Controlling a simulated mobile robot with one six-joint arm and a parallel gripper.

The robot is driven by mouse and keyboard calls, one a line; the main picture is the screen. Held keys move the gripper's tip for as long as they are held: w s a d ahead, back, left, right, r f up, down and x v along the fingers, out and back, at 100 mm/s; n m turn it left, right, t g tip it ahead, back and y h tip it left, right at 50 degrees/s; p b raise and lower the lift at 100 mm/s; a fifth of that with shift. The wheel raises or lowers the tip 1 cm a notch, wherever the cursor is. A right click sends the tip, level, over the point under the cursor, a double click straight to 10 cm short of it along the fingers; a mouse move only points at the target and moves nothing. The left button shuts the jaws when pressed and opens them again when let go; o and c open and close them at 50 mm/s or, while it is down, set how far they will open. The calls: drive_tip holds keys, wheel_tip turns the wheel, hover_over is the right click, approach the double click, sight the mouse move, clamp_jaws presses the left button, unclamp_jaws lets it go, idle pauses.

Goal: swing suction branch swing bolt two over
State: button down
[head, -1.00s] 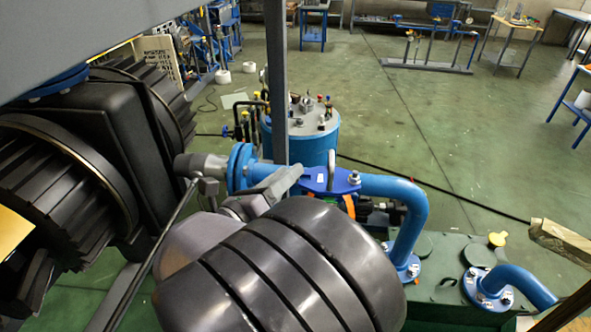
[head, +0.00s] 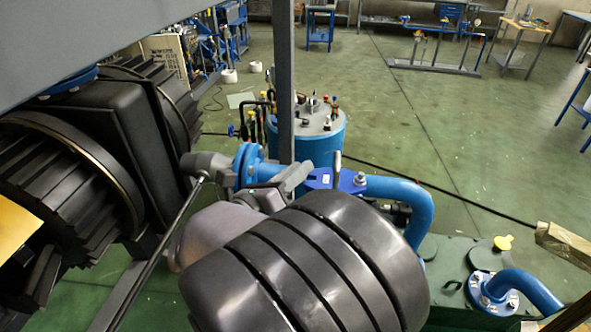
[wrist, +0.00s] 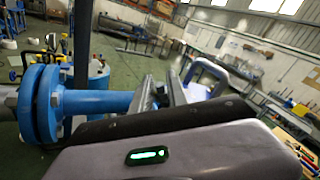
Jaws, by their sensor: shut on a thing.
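The blue suction branch (head: 402,190) runs from a bolted flange (head: 247,165) on the left, bends right and drops behind my arm. A blue lugged plate (head: 322,178) sits on it, with one grey swing bolt (head: 337,166) standing upright and a nutted bolt (head: 360,180) on its right lug. My gripper (head: 300,174) is at the plate's left side, shut on a swing bolt that its fingers mostly hide. In the wrist view the grey fingers (wrist: 162,92) rise beside the blue pipe (wrist: 98,102); the gripper body covers the lower part.
A dark ribbed machine (head: 60,170) stands close on the left. A grey post (head: 284,80) rises just behind the pipe. A blue vessel (head: 318,138) stands beyond it. Another blue pipe (head: 525,284) is at the lower right. Open green floor lies behind.

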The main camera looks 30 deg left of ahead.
drive_tip(key=shift+w+d+r+m+g+p, duration=0.15)
drive_tip(key=shift+d+r+m+g+p, duration=0.4)
drive_tip(key=shift+m, duration=0.25)
drive_tip(key=shift+w+d+m+g+y, duration=0.25)
drive_tip(key=shift+d+m+g+y, duration=0.45)
drive_tip(key=shift+m, duration=0.6)
drive_tip(key=shift+d, duration=0.1)
drive_tip(key=c, duration=1.5)
unclamp_jaws()
drive_tip(key=shift+c, duration=0.2)
drive_tip(key=p+v, duration=0.2)
drive_tip(key=v, duration=1)
